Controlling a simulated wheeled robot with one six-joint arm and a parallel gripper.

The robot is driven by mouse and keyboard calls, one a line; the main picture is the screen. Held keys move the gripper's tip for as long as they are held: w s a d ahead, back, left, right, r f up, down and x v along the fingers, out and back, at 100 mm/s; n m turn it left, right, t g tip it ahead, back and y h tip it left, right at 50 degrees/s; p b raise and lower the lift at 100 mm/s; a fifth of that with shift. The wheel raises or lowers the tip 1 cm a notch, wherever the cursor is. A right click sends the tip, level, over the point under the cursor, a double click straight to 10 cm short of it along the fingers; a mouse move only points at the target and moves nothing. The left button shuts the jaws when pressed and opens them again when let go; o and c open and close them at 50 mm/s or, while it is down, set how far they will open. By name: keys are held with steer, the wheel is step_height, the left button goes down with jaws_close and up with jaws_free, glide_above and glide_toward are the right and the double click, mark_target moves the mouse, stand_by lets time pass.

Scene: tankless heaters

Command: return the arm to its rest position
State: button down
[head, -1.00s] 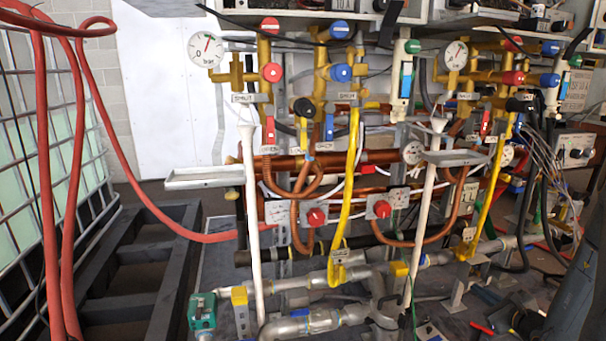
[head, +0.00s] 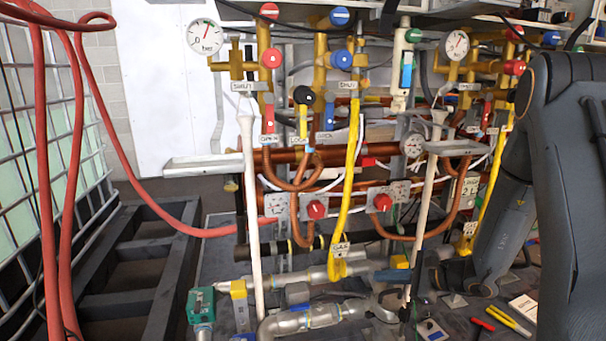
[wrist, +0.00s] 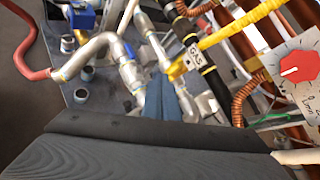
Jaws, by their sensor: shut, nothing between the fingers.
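My arm (head: 570,190) fills the right side of the head view, with its dark grey links folded and standing in front of the right-hand pipes. My gripper (wrist: 163,98) shows in the wrist view as two blue-grey fingers side by side, shut and empty. It points toward the grey pipes and the yellow gas pipe (wrist: 225,35). Whether it touches any pipe cannot be told.
Copper and yellow pipes with red knobs (head: 317,210) and gauges (head: 203,37) stand ahead. Red hoses (head: 70,180) and a wire cage (head: 25,190) are at left. A dark slatted frame (head: 130,270) lies on the floor. Pens (head: 510,319) lie at lower right.

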steer(key=s+a+r+n+g+b, duration=0.1)
steer(key=s+a+n+g, duration=0.35)
steer(key=s+a, duration=0.4)
steer(key=s+a+r+n+g+b, duration=0.1)
steer(key=s+a+n+g, duration=0.35)
steer(key=a, duration=0.65)
steer(key=s+a+r+n+t+h+b, duration=0.1)
steer(key=s+a+n+h+b, duration=0.2)
steer(key=s+n, duration=0.65)
steer(key=s+a+n+h+b, duration=0.2)
steer(key=s+n+h, duration=0.4)
steer(key=s+n, duration=0.4)
steer(key=d+r+m+p, duration=0.4)
steer(key=d+r+p, duration=0.6)
steer(key=r+p, duration=0.3)
steer(key=s+d+r+m+p, duration=0.1)
steer(key=d+r+m+p, duration=0.3)
steer(key=d+r+p, duration=0.7)
step_height(320, 180, up, 4)
steer(key=p, duration=0.3)
steer(key=shift+s+f+p, duration=0.2)
steer(key=shift+p, duration=0.15)
